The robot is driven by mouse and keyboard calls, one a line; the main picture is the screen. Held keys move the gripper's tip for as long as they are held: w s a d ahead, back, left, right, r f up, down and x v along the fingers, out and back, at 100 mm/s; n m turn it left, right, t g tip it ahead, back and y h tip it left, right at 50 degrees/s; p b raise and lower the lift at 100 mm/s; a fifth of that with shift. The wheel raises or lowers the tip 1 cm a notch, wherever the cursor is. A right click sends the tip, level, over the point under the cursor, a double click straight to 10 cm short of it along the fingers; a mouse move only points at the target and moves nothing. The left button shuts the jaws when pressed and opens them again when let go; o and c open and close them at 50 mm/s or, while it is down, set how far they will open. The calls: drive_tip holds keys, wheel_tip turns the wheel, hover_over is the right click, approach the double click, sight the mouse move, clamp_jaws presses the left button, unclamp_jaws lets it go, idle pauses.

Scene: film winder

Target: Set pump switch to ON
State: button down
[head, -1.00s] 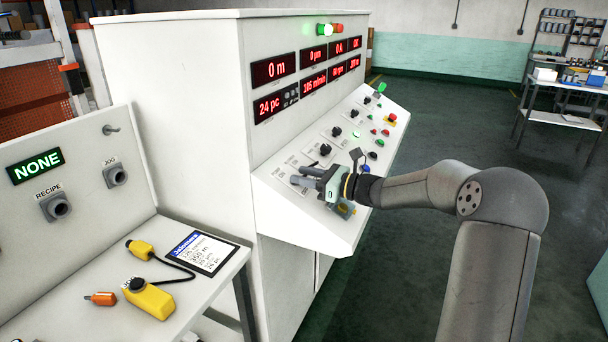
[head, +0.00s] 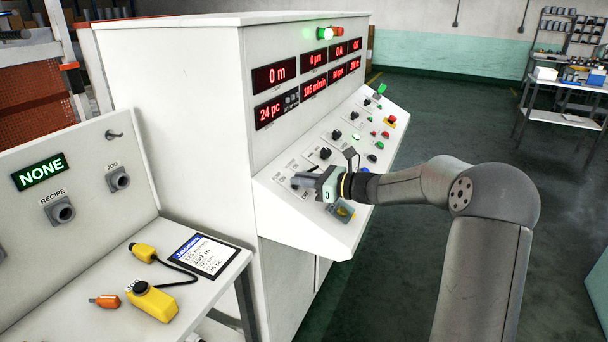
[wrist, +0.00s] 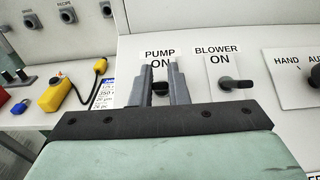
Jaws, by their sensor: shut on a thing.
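The pump switch (wrist: 160,89) is a dark knob on a white plate, under the label "PUMP ON" in the wrist view. My gripper (wrist: 160,73) has its two grey fingers on either side of this knob, shut on it. The fingers and gripper body hide most of the switch, so its exact setting cannot be told. In the head view my gripper (head: 297,182) is at the near left end of the sloped control panel (head: 290,212), and the pump switch is hidden there.
The blower switch (wrist: 236,84) sits close to the right of my fingers, its handle pointing right. More knobs and buttons run along the panel. A yellow pendant (head: 152,301) and an orange tool (head: 106,301) lie on the side bench at left.

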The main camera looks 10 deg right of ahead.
drive_tip(key=r+h+p, duration=0.1)
drive_tip(key=p, duration=0.1)
drive_tip(key=g+h+p, duration=0.1)
drive_tip(key=p, duration=0.2)
drive_tip(key=shift+w+a+r, duration=0.2)
drive_tip(key=shift+a+r, duration=0.15)
drive_tip(key=shift+r, duration=0.05)
drive_tip(key=g+h+p, duration=0.1)
drive_tip(key=p, duration=0.3)
drive_tip(key=shift+w+a, duration=0.15)
drive_tip(key=shift+a, duration=0.05)
drive_tip(key=shift+w+a+f+g+h+p, duration=0.15)
drive_tip(key=shift+g+h+p, duration=0.25)
drive_tip(key=shift+h+p, duration=0.2)
drive_tip(key=shift+w+a+f+g+h+p, duration=0.1)
drive_tip(key=shift+a+g+h+p, duration=0.05)
drive_tip(key=shift+g+h+p, duration=0.4)
drive_tip(key=shift+w+a+f+g+h, duration=0.1)
drive_tip(key=shift+g+h, duration=0.2)
drive_tip(key=shift+h, duration=0.2)
drive_tip(key=shift+w+a+f+g+h, duration=0.1)
drive_tip(key=shift+g+h, duration=0.15)
drive_tip(key=shift+h, duration=0.2)
drive_tip(key=c, duration=1.4)
unclamp_jaws()
drive_tip(key=b+v, duration=0.3)
drive_tip(key=v, duration=1.4)
drive_tip(key=shift+r, duration=0.3)
